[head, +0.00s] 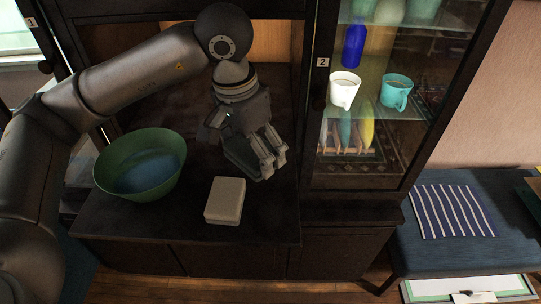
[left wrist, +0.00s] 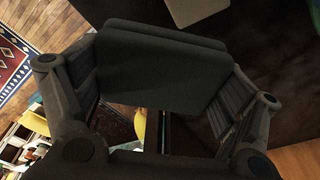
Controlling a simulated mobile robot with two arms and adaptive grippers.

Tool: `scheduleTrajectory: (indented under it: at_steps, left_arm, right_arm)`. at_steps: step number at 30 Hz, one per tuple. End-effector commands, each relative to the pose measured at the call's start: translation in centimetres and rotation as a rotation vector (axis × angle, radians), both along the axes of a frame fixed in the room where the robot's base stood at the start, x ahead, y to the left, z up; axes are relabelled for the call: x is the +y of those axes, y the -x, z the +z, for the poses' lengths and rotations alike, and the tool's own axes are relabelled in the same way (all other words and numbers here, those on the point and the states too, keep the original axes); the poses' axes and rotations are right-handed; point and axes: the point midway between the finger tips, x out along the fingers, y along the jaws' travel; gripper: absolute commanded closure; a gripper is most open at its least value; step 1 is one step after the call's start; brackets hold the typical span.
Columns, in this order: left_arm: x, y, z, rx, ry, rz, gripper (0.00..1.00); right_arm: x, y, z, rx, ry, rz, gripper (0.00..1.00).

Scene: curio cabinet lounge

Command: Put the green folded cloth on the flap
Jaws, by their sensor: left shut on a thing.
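My left gripper (head: 256,155) is over the dark flap (head: 268,220) of the cabinet, in the middle of the head view. It is shut on the green folded cloth (left wrist: 160,70), which looks very dark and fills the space between the fingers in the left wrist view. In the head view the cloth (head: 238,156) shows as a dark slab, partly hidden by the fingers. The cloth is close above the flap; I cannot tell whether it touches it. My right gripper is not in view.
A green bowl (head: 117,178) with something blue inside stands on the flap's left. A cream block (head: 225,201) lies at the front middle. A glass-fronted cabinet with cups (head: 344,90) rises just right of the gripper. A striped cloth (head: 452,212) lies on a blue bench (head: 412,250).

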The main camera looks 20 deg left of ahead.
Motion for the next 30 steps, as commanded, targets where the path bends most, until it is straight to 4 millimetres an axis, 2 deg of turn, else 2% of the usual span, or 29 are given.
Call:
scheduleTrajectory:
  at_steps: [1, 4, 9, 17, 21, 24, 30]
  left_arm:
    - [-0.3, -1.2, -0.1, 0.006, 0.0, 0.002, 0.3]
    - [-0.5, -2.8, -2.3, 0.007, 0.0, 0.001, 0.3]
    - [-0.8, -4.8, -4.7, 0.002, 0.0, 0.001, 0.3]
    - [-1.1, -6.3, -6.7, 0.004, -0.001, 0.001, 0.3]
    - [-1.1, -6.1, -8.4, 0.005, -0.001, 0.001, 0.3]
    - [-1.1, -6.2, -9.3, 0.002, 0.0, 0.002, 0.3]
    - [-1.1, -6.2, -9.6, -0.001, 0.001, 0.002, 0.3]
  right_arm:
    - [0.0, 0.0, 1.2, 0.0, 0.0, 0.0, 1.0]
    - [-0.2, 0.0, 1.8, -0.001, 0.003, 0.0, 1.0]
    - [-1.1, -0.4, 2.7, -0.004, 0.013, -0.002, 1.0]
    - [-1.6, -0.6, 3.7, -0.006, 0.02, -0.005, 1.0]
    - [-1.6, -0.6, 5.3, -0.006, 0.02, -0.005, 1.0]
    - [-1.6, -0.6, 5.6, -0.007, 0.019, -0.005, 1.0]
    - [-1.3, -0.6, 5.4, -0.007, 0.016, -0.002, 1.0]
